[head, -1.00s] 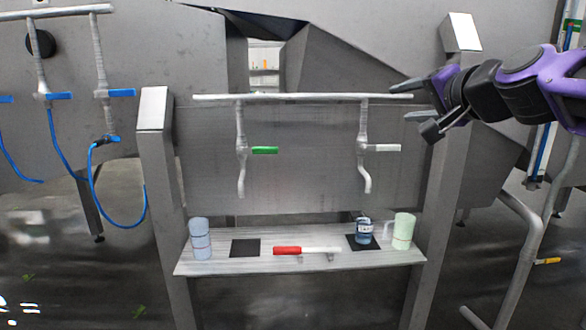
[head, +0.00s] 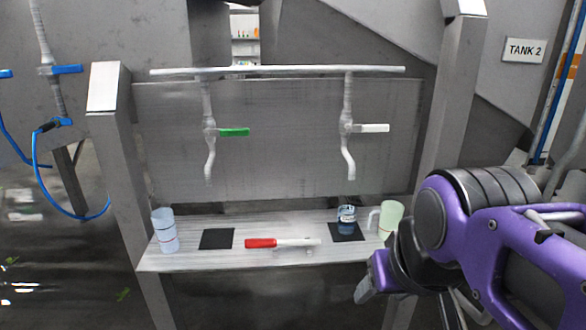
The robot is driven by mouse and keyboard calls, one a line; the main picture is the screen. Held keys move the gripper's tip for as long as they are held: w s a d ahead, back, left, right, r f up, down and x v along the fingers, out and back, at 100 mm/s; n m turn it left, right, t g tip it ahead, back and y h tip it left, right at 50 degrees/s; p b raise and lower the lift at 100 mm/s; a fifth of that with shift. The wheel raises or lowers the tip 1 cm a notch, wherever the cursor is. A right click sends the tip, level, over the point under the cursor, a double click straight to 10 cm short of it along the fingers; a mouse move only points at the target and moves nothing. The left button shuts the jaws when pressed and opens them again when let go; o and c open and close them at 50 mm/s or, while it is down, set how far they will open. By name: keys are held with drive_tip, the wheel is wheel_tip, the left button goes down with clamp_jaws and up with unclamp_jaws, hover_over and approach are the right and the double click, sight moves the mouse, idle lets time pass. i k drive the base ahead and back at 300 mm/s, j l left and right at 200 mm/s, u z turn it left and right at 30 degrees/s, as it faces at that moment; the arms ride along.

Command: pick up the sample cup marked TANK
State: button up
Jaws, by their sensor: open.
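No marking TANK is readable on any cup. A small clear cup with a dark blue band (head: 347,216) stands upright on the right black mat (head: 344,235) on the shelf. A pale blue cup (head: 164,232) stands at the shelf's left end. My gripper (head: 392,292) is at the lower right, in front of the shelf's right end, open and apart from the cups. One fingertip shows clearly; the rest is largely hidden by my wrist.
A red-handled tool (head: 262,243) lies mid-shelf, right of the empty left black mat (head: 217,239). Above the shelf (head: 190,262) hang taps with a green handle (head: 234,132) and a white handle (head: 374,128). Steel posts flank it. A "TANK 2" sign (head: 525,50) is at upper right.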

sight(347, 220)
drive_tip(key=i+l, duration=0.45)
drive_tip(key=l, duration=0.25)
drive_tip(key=i+l, duration=0.25)
drive_tip(key=l+u, duration=0.1)
drive_tip(key=u, duration=0.25)
drive_tip(key=l+u, duration=0.15)
drive_tip(key=u, duration=0.2)
drive_tip(key=l+u, duration=0.15)
drive_tip(key=u, duration=0.2)
drive_tip(key=i, duration=0.05)
